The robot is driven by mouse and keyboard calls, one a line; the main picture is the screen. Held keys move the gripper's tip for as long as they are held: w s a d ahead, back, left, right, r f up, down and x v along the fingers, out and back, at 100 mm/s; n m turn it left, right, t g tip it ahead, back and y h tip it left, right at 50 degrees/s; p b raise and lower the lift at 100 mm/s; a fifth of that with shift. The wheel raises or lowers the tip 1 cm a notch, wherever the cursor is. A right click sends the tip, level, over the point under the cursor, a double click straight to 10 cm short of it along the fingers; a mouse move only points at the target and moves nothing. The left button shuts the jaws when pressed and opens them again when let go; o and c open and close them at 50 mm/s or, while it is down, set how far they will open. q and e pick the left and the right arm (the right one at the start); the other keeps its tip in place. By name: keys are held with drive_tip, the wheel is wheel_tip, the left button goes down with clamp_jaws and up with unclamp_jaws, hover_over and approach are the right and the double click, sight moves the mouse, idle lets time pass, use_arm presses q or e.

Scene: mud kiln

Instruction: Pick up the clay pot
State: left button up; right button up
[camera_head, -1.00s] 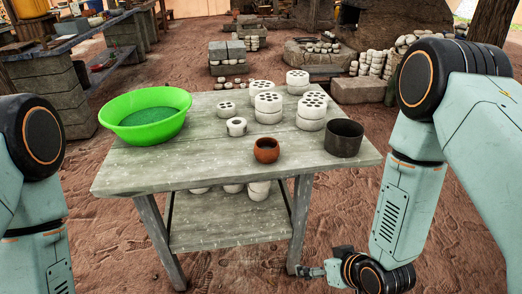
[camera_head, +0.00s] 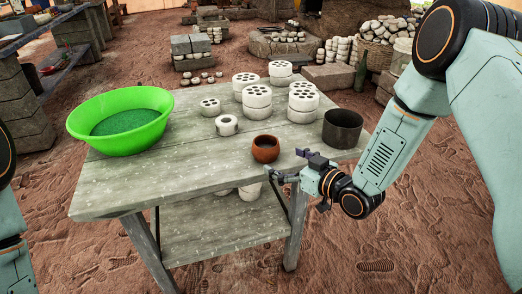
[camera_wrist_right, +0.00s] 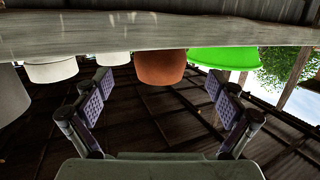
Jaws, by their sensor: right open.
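The clay pot (camera_head: 265,149) is small, round and reddish-brown, and stands upright near the front edge of the grey wooden table (camera_head: 120,186). In the right wrist view the clay pot (camera_wrist_right: 160,67) appears ahead, between the two fingers and apart from them. My right gripper (camera_head: 284,166) is at the table's front right edge, just right of and below the pot in the head view. Its fingers are spread and empty, as the right wrist view (camera_wrist_right: 160,105) shows. My left gripper is not in view; only part of the left arm shows at the left edge.
A green basin (camera_head: 121,120) stands on the table's left. A dark metal pot (camera_head: 342,129) is right of the clay pot. A white ring (camera_head: 227,125) and several white perforated cylinders (camera_head: 257,100) stand behind. The table's front left is bare.

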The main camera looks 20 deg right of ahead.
sight(275, 156)
drive_tip(key=shift+w, duration=0.2)
drive_tip(key=shift+w+a+b, duration=0.3)
drive_tip(key=b+x, duration=0.2)
drive_tip(key=x, duration=0.2)
drive_tip(key=shift+w+f, duration=0.2)
drive_tip(key=shift+w, duration=0.1)
drive_tip(key=shift+x, duration=0.95)
drive_tip(key=shift+s+r, duration=0.1)
drive_tip(key=shift+r, duration=0.1)
drive_tip(key=shift+c, duration=1.4)
drive_tip(key=shift+a, duration=0.1)
drive_tip(key=c, duration=1.2)
